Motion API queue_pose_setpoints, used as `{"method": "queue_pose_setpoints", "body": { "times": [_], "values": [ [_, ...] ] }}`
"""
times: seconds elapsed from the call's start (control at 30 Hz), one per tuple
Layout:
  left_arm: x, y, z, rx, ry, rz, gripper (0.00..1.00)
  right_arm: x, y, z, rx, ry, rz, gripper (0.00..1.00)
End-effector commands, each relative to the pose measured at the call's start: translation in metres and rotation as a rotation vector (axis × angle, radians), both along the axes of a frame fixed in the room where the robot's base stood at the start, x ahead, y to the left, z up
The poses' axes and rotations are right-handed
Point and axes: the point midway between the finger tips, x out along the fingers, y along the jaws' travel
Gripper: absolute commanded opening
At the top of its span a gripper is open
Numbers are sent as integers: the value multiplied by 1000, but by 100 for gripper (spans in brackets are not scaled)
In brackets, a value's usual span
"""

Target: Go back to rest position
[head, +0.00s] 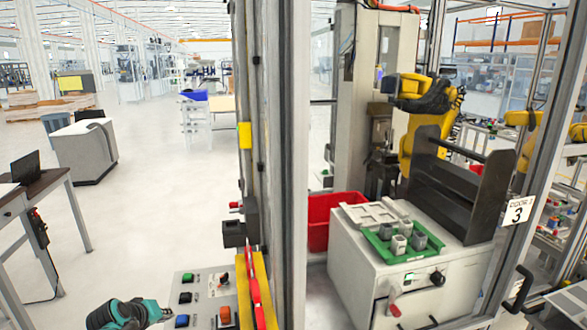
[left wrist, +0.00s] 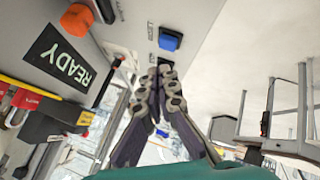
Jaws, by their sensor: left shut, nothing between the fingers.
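My left gripper (head: 163,314) shows at the bottom left of the head view, with its teal arm behind it. It is beside the left edge of a grey control panel (head: 205,292). In the left wrist view its fingers (left wrist: 160,75) are together and empty, with their tips just below a blue button (left wrist: 170,40). I cannot tell whether they touch the panel. My right gripper is in neither view.
The panel also carries an orange button (head: 225,314) and a green button (head: 187,278). A cell post and yellow-red edge stand right of it. A white cabinet (head: 350,275) bears a green tray (head: 384,257). Open floor (head: 150,200) lies to the left, beside a table (head: 40,195).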

Motion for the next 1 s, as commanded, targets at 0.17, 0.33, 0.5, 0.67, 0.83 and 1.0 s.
{"method": "queue_pose_setpoints", "body": {
  "times": [0.17,0.33,0.5,0.67,0.83,1.0],
  "values": [
    [-21,-30,3,40,19,-48,0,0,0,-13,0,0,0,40],
    [-52,-65,5,96,43,-109,0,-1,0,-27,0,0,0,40],
    [-106,-113,-4,187,74,-206,0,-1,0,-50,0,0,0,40],
    [-170,-151,-26,293,100,-311,0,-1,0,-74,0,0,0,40],
    [-226,-172,-55,393,115,-403,0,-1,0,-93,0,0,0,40],
    [-254,-180,-74,450,120,-454,0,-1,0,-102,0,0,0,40]
  ]
}}
